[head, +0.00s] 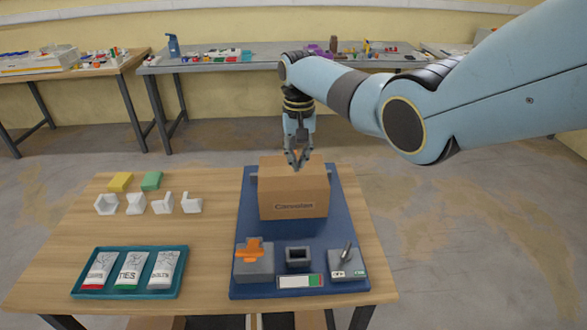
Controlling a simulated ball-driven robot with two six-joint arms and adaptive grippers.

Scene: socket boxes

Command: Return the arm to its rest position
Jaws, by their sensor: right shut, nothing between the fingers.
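My right arm (430,110) reaches in from the right, with its wrist bent so that the gripper points down. My right gripper (298,164) is shut and empty. Its fingertips show at the top of the cardboard box (293,206), which stands upright on the blue mat (245,215). I cannot tell whether the tips touch the box. My left gripper is not in view.
In front of the box are a grey block with an orange piece (253,262), a dark socket (298,258) and a grey block with a metal peg (346,261). Left are a teal tray (76,291) with labelled packets, several white brackets (135,203), and yellow and green blocks (120,182).

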